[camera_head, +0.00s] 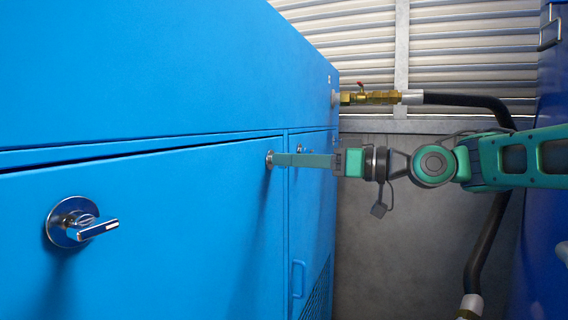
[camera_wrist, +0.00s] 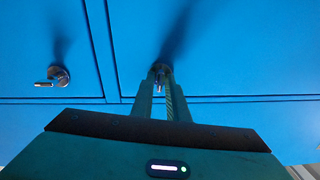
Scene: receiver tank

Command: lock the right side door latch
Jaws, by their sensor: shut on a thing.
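The blue door (camera_head: 150,215) looks shut and carries two silver latches. The left latch (camera_head: 76,222) has a round plate, and its handle points right and slightly up. The right latch (camera_head: 269,160) sits near the door's right edge. My gripper (camera_head: 275,160) reaches in from the right with its fingertips at this right latch. In the wrist view my gripper (camera_wrist: 161,76) is shut on the latch handle (camera_wrist: 158,86), which shows between the fingers. The fingers hide part of the handle, so I cannot tell its exact angle.
Another latch (camera_wrist: 55,76) is on the neighbouring panel, past the seam. A brass valve (camera_head: 370,97) with a black hose (camera_head: 465,100) stands out above my arm. A dark blue wall (camera_head: 543,220) is close on the right.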

